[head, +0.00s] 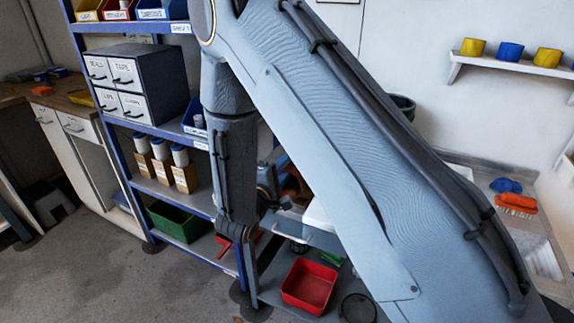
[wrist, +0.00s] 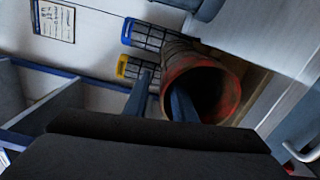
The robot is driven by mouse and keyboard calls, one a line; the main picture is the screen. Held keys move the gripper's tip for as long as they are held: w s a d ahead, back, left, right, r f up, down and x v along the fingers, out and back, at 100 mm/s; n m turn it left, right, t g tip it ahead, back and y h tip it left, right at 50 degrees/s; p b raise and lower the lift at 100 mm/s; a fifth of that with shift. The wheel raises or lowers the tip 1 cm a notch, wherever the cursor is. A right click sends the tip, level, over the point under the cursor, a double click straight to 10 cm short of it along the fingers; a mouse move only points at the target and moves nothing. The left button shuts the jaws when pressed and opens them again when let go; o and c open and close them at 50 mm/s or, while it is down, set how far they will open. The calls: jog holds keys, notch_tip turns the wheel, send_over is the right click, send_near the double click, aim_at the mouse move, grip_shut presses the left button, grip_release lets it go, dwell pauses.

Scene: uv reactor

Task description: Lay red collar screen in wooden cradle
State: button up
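A tube with a worn red rim, which I take to be the red collar screen (wrist: 232,85), lies with its open end facing me in the wrist view. My gripper (wrist: 163,85) is at that end. Its two blue fingers stand apart: one is left of the rim, the other overlaps the dark opening. A gap shows between the left finger and the rim. In the head view, my gripper is largely hidden by my arm, near a reddish-brown thing (head: 291,181) beside the shelf. Brown wood (wrist: 252,93) shows behind the tube; I cannot tell whether it is the cradle.
Dark grids with a blue end (wrist: 128,30) and a yellow end (wrist: 121,67) are left of the tube. A blue-framed shelf (head: 180,130) stands close to my arm. A red bin (head: 309,286) is low down.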

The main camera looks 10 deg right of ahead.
jog(key=b+v, duration=0.2)
jog(key=v, duration=0.5)
jog(key=shift+s+a, duration=0.25)
dwell(0.3)
